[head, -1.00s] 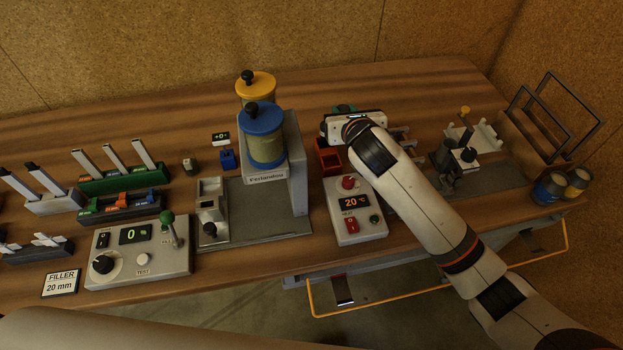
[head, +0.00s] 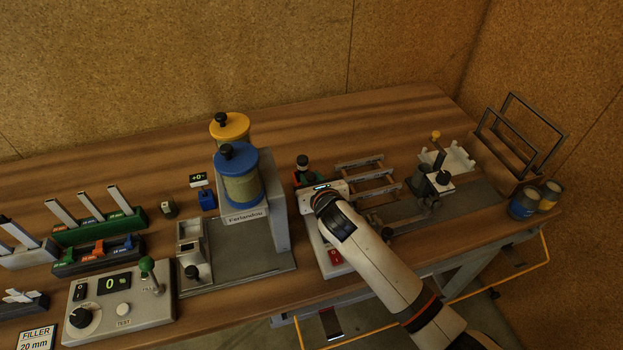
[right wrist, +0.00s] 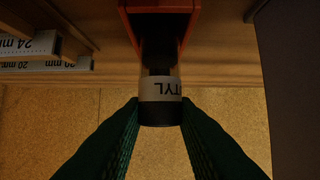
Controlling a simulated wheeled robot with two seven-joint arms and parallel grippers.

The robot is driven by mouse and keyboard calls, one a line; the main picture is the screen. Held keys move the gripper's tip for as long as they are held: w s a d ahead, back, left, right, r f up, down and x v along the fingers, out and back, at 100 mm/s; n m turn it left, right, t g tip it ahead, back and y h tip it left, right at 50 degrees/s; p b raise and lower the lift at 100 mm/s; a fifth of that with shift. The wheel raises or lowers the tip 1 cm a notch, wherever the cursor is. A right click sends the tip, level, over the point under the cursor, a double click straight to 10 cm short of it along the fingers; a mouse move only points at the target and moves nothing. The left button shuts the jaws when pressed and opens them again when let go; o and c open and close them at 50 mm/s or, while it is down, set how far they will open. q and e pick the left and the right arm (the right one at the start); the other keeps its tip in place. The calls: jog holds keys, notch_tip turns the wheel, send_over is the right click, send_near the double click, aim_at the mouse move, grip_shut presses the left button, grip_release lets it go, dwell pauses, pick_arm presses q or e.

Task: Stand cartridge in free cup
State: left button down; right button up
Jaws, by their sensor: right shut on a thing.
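In the head view, the cartridge's dark top and pale band (head: 302,161) show above the green fingers. My right gripper (head: 306,178) is shut on it. The orange-red cup (right wrist: 131,25) has walls on both sides of the cartridge's far end. In the head view the cup (head: 297,181) is mostly hidden by my gripper. I cannot tell how deep the cartridge sits. My left gripper is out of view.
A control box (head: 333,262) is partly under my right arm. A rail frame (head: 362,180) and clamp fixture (head: 440,180) are to the right.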

jog(key=o, duration=1)
jog(key=shift+f, duration=0.1)
jog(key=v, duration=1.2)
